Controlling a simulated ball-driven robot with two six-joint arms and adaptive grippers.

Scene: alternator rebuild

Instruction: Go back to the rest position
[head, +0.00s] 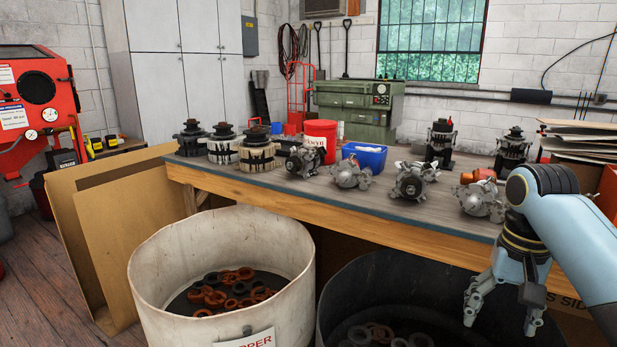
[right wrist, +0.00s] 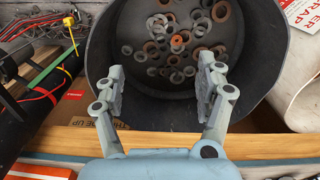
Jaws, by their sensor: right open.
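My right gripper (head: 505,305) hangs with its fingers pointing down over the right side of the black bin (head: 345,275), in front of the workbench. In the right wrist view the gripper (right wrist: 160,85) has its two fingers wide apart with nothing between them. The black bin (right wrist: 108,50) lies beyond the fingertips there, with several grey and rust-coloured rings (right wrist: 178,40) on its floor. My left gripper is in neither view.
A workbench (head: 290,195) carries alternator parts, a red bucket (head: 320,135) and a blue bin (head: 364,157). A white bin (head: 150,290) holding rusty rings stands left of the black one. Cardboard sheets (head: 125,215) lean at the bench's left end. Wooden floor is open at far left.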

